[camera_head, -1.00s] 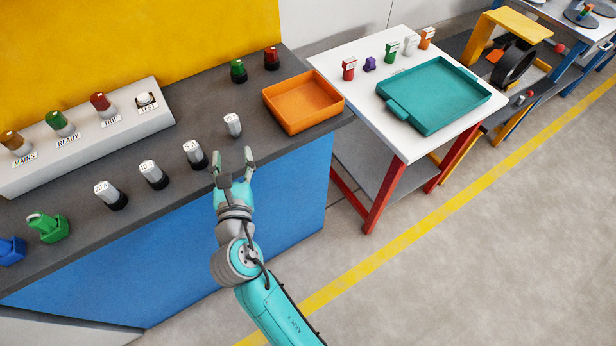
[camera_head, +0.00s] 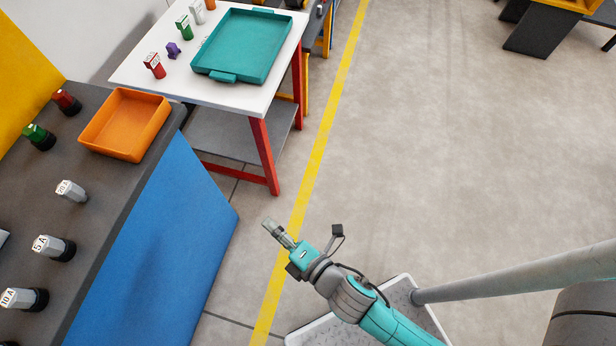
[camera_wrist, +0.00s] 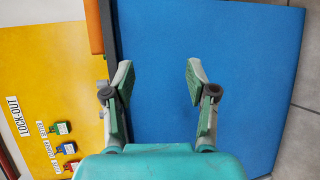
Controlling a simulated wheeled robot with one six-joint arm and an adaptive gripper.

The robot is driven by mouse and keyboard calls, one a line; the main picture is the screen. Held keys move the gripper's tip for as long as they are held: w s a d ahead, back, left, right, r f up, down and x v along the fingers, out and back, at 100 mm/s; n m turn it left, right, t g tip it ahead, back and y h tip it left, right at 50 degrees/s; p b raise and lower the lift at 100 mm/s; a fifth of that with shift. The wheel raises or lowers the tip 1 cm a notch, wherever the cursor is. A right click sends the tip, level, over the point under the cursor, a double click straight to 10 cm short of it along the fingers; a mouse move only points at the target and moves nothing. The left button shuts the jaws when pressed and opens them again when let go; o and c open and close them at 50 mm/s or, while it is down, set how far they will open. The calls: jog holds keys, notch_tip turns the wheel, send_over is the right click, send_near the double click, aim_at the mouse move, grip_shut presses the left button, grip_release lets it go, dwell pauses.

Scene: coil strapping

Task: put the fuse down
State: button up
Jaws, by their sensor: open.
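My gripper (camera_head: 272,230) is out over the floor, to the right of the grey workbench and apart from it. In the wrist view its two fingers (camera_wrist: 158,80) are spread with nothing between them. A 5 A fuse (camera_head: 53,247) and a 10 A fuse (camera_head: 24,299) with black lower parts stand nearer in the same row.
An orange tray (camera_head: 125,125) sits at the bench's far end, beside green (camera_head: 38,136) and red (camera_head: 66,102) capped pieces. A white table (camera_head: 190,88) beyond holds a teal tray (camera_head: 242,48). Open floor lies right.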

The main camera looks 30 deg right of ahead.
jog(key=s+d+r+m+h, duration=0.2)
jog(key=s+d+r+m, duration=0.2)
jog(key=s+d+m, duration=0.3)
jog(key=s+d+r+m+h, duration=0.3)
jog(key=s+d+m, duration=0.4)
jog(key=s+m, duration=0.7)
jog(key=shift+d+r+m+h, duration=0.35)
jog(key=shift+r+m, duration=0.25)
jog(key=shift+m, duration=0.5)
